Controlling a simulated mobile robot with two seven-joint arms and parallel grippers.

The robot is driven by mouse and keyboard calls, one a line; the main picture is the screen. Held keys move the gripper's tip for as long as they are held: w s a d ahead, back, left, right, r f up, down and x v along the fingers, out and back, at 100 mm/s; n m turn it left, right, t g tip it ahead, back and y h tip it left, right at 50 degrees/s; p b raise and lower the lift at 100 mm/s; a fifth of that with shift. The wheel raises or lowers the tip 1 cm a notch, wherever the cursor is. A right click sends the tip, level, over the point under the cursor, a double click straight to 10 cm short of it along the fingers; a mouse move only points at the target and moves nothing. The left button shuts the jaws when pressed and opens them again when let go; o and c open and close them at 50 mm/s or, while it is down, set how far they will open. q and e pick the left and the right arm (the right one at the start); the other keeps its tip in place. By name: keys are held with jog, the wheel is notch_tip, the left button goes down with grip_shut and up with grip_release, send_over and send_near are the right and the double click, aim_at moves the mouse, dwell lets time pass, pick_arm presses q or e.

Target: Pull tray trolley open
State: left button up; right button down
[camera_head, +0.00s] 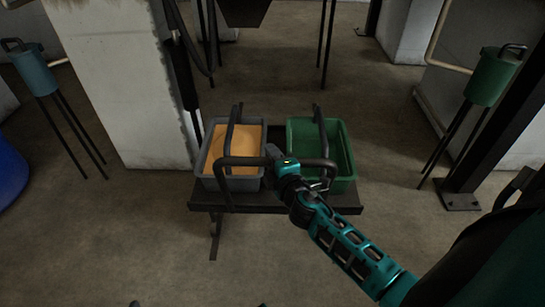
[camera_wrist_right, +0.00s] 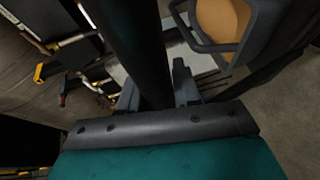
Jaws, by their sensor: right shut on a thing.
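The tray trolley (camera_head: 335,203) is a low dark cart in the middle of the head view. In the right wrist view, the dark bar (camera_wrist_right: 143,45) passes between the fingers (camera_wrist_right: 157,92). My left gripper is not in view.
A pale pillar (camera_head: 115,80) stands close behind the trolley's left side. A blue-grey canister on thin legs (camera_head: 34,72) is at left, a green one (camera_head: 486,80) at right. A blue drum (camera_head: 8,175) is at the left edge. The floor in front is clear.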

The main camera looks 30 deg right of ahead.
jog(key=shift+s+a, duration=0.2)
dwell(0.3)
jog(key=c, duration=0.9)
grip_release()
jog(key=shift+d, duration=0.1)
jog(key=v, duration=1.3)
jog(key=shift+w, duration=0.1)
